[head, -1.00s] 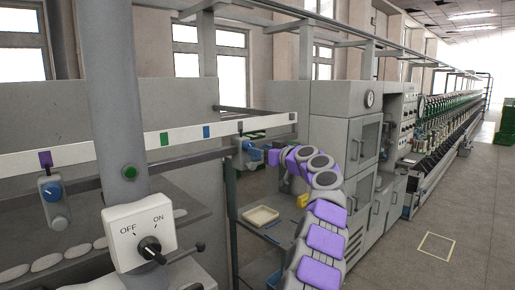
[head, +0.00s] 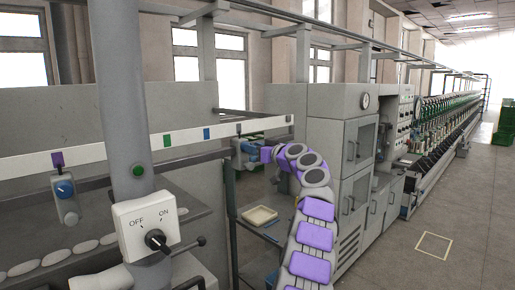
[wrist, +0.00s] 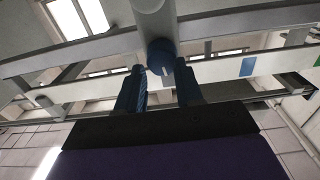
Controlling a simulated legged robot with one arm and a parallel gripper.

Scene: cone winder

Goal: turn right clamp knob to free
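The right clamp (head: 236,158) is a grey body hanging from the white rail at the middle of the head view. Its blue knob (wrist: 160,57) shows in the wrist view, with a pale mark on its face. My gripper (wrist: 160,82) has two dark blue fingers spread apart. The knob lies between the fingertips in the picture, with a visible gap to the right finger; contact on the left is unclear. In the head view my gripper (head: 255,151) is at the clamp, and its fingers largely hide the knob.
The white rail (head: 110,150) carries coloured tags. A left clamp with a blue knob (head: 65,188) hangs at the left. An OFF/ON switch box (head: 148,226) on a grey post stands in front. A pale tray (head: 260,215) sits below the right clamp.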

